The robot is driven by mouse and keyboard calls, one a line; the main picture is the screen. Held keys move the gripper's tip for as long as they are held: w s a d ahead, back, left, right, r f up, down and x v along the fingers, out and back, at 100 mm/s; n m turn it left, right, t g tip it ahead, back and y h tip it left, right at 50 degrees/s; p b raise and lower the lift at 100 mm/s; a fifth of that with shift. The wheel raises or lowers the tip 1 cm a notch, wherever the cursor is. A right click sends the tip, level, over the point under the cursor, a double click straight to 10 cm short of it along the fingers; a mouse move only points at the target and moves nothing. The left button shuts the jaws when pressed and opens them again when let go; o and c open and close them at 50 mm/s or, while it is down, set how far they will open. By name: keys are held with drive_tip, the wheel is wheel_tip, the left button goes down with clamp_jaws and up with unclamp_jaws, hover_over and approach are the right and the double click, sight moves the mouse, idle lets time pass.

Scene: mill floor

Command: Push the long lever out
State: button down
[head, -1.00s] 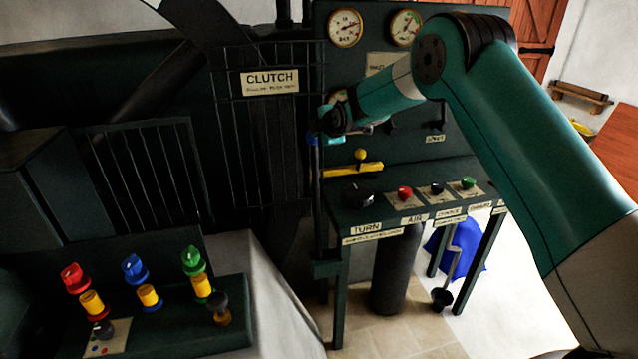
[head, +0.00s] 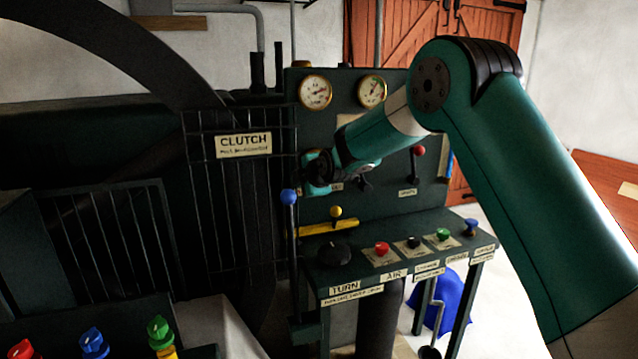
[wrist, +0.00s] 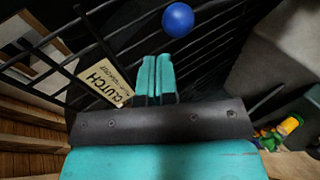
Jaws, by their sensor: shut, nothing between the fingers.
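The long lever is a tall dark rod with a blue ball knob (head: 288,197). It stands nearly upright at the left front corner of the control bench, below the CLUTCH sign (head: 243,146). The blue knob also shows at the top of the wrist view (wrist: 178,20). My gripper (head: 312,178) is just above and right of the knob in the head view. In the wrist view its teal fingers (wrist: 155,78) are together and empty. The knob lies beyond the fingertips, apart from them in that picture.
A barred guard (head: 240,215) stands left of the lever. The bench (head: 400,243) carries a yellow lever (head: 330,228), a black knob (head: 334,254) and several buttons. Gauges (head: 315,92) sit on the panel behind. Coloured knobs (head: 94,342) are on a nearer console.

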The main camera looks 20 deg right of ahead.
drive_tip(key=a+b+v, duration=0.1)
drive_tip(key=v, duration=0.6)
drive_tip(key=shift+d+b, duration=0.3)
drive_tip(key=shift+d, duration=0.1)
drive_tip(key=shift+s+r, duration=0.1)
